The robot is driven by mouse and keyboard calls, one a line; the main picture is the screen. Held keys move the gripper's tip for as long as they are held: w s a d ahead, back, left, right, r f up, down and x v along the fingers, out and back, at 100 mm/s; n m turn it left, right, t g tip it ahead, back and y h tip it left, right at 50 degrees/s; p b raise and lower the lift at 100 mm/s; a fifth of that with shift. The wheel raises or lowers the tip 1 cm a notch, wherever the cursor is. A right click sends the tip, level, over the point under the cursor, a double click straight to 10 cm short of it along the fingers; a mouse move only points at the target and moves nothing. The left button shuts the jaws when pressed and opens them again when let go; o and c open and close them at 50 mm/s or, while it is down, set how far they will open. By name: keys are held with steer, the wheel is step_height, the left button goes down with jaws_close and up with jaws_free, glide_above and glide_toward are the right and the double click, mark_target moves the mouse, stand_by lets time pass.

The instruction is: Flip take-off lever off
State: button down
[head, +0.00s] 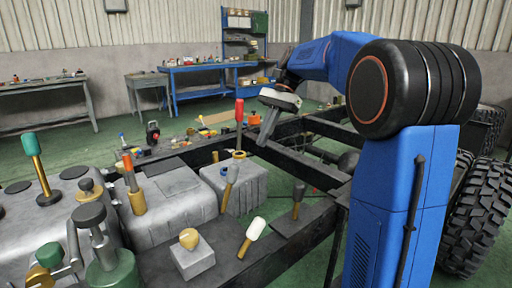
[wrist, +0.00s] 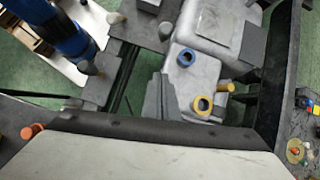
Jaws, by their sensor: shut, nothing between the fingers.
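Several levers stand on the chassis, and no label shows which is the take-off lever. They include a red-handled lever (head: 239,111), a green-handled lever (head: 32,146), an orange-tipped lever (head: 131,172), a white-handled lever (head: 255,229), a tan-handled lever (head: 231,175) and a dark lever (head: 298,195). My gripper (head: 267,127) is shut and empty, above the frame to the right of the red-handled lever and apart from it. In the wrist view its grey fingers (wrist: 157,99) are together. A blue-ringed part (wrist: 187,57) and a yellow-ringed part (wrist: 202,104) are to their right.
Grey metal housings (head: 180,212) carry some levers. A yellow knob sits on a small grey block (head: 192,261). Dark frame rails (head: 300,165) run under my arm, with a large tyre (head: 478,215) at right. A blue workbench (head: 200,68) stands behind, across open green floor.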

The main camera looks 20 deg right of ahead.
steer(key=s+a+f, duration=0.4)
steer(key=a+f, duration=0.2)
steer(key=a, duration=0.1)
steer(key=shift+a, duration=0.4)
steer(key=shift+a, duration=0.1)
steer(key=shift+s+a+r+t+h, duration=0.25)
steer(key=shift+a+r+h, duration=0.15)
steer(key=shift+a+h, duration=0.35)
steer(key=shift+s+a+r+t+h, duration=0.2)
steer(key=shift+s+a+r+h, duration=0.15)
steer(key=shift+a+h, duration=0.45)
steer(key=shift+s+a+r+t+h, duration=0.25)
steer(key=shift+a+r+h, duration=0.2)
steer(key=shift+a, duration=0.55)
steer(key=shift+s+a+t+h, duration=0.2)
steer(key=shift+a+h, duration=0.25)
steer(key=shift+a, duration=0.4)
steer(key=shift+s+a+t+h, duration=0.1)
steer(key=shift+s+a+h, duration=0.3)
steer(key=shift+a, duration=0.5)
steer(key=shift+s+a+t+h, duration=0.1)
steer(key=shift+s+a+h, duration=0.1)
steer(key=shift+a+h, duration=0.45)
steer(key=shift+a, duration=0.3)
